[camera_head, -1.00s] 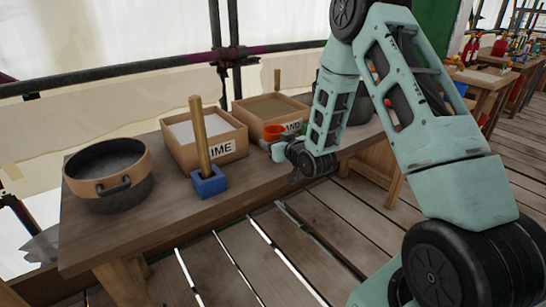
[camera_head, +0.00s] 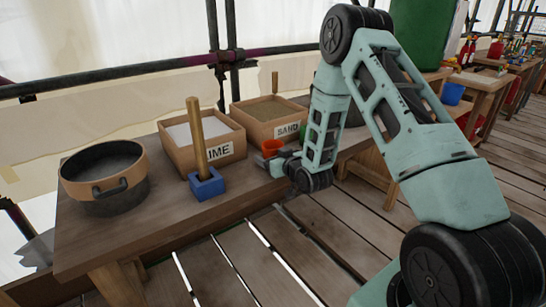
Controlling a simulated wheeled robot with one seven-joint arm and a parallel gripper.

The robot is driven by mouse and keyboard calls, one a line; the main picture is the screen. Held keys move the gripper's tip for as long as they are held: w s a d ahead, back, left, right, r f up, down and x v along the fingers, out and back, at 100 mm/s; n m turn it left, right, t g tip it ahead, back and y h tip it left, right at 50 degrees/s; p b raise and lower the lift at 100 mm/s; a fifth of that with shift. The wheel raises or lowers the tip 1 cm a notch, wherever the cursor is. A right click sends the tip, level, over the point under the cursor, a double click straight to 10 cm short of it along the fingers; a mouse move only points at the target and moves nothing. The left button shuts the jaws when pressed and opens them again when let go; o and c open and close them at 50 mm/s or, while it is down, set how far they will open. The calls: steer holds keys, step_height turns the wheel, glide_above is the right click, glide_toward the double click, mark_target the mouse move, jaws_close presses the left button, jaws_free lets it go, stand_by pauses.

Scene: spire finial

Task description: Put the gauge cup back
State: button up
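I cannot tell whether the cup touches the table.
On the wooden table (camera_head: 150,225) stand a lime box (camera_head: 183,149), a blue block with an upright wooden handle (camera_head: 207,184), and a wood-rimmed sieve over a dark pan (camera_head: 108,185). The table's front left is bare.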

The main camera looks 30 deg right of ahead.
steer(key=shift+r, duration=0.1)
steer(key=shift+s+r, duration=0.1)
steer(key=shift+r, duration=0.05)
steer(key=s+r, duration=0.2)
steer(key=s, duration=0.9)
steer(key=s+a+r+n+g+y, duration=0.1)
steer(key=s+a+n+g+y, duration=0.2)
steer(key=a, duration=0.8)
steer(key=s+a+r+n+g+y, duration=0.15)
steer(key=a+g, duration=0.35)
steer(key=a, duration=0.5)
steer(key=s+a+r+n+g+h, duration=0.1)
steer(key=s+a+r+g, duration=0.1)
steer(key=s, duration=0.6)
steer(key=s+a+r+n+g+h, duration=0.1)
steer(key=s+a+r+g, duration=0.1)
steer(key=s, duration=0.5)
steer(key=s+a+r+n+g+h, duration=0.1)
steer(key=s+a+r+g, duration=0.1)
steer(key=s, duration=0.6)
steer(key=shift+s+a+r+n+g, duration=0.3)
steer(key=shift+s+a+n+g, duration=0.05)
steer(key=shift+a+g, duration=0.55)
